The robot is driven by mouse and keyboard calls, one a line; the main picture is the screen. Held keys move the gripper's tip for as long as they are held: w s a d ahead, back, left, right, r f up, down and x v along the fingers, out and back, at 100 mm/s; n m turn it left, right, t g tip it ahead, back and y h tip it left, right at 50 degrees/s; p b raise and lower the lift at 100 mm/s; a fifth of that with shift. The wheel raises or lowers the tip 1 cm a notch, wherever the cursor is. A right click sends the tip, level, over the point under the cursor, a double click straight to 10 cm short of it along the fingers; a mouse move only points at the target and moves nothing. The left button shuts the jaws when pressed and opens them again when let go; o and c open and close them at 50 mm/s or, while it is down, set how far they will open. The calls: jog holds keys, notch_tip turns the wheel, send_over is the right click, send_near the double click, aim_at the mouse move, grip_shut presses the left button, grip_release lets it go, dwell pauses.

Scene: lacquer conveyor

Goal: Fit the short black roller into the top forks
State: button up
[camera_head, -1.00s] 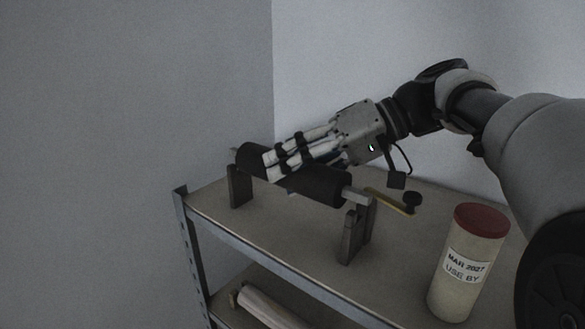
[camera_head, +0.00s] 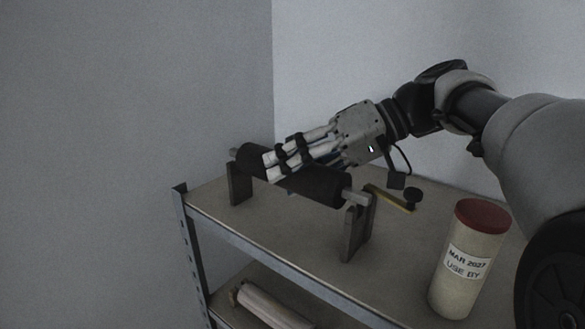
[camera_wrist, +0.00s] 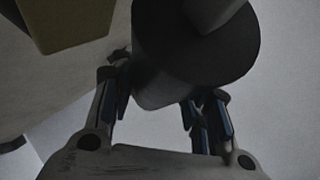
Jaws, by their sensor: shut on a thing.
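The short black roller (camera_head: 320,186) lies nearly level across the top forks, with a grey shaft end at each side. The left shaft end is at or just above the left fork (camera_head: 240,185), with contact unclear. In the wrist view the dark roller (camera_wrist: 190,65) fills the space between my fingers.
A cream canister with a red lid (camera_head: 465,260) stands at the right front of the shelf (camera_head: 300,240). A yellowish bar with a black knob (camera_head: 395,199) lies behind the right fork. A pale roller (camera_head: 270,308) lies on the lower shelf. A wall stands close behind.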

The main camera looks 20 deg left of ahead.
jog(key=shift+f, duration=0.3)
jog(key=shift+r, duration=0.15)
jog(key=shift+r+p, duration=0.3)
jog(key=shift+r, duration=0.15)
jog(key=shift+r, duration=0.15)
dwell(0.4)
jog(key=shift+f+b, duration=0.5)
jog(key=shift+f, duration=0.3)
dwell(0.8)
jog(key=shift+r, duration=0.15)
jog(key=shift+r+p, duration=0.5)
jog(key=shift+p, duration=0.05)
jog(key=shift+r, duration=0.15)
dwell(0.4)
jog(key=shift+f+b, duration=0.4)
jog(key=shift+f, duration=0.35)
dwell(0.8)
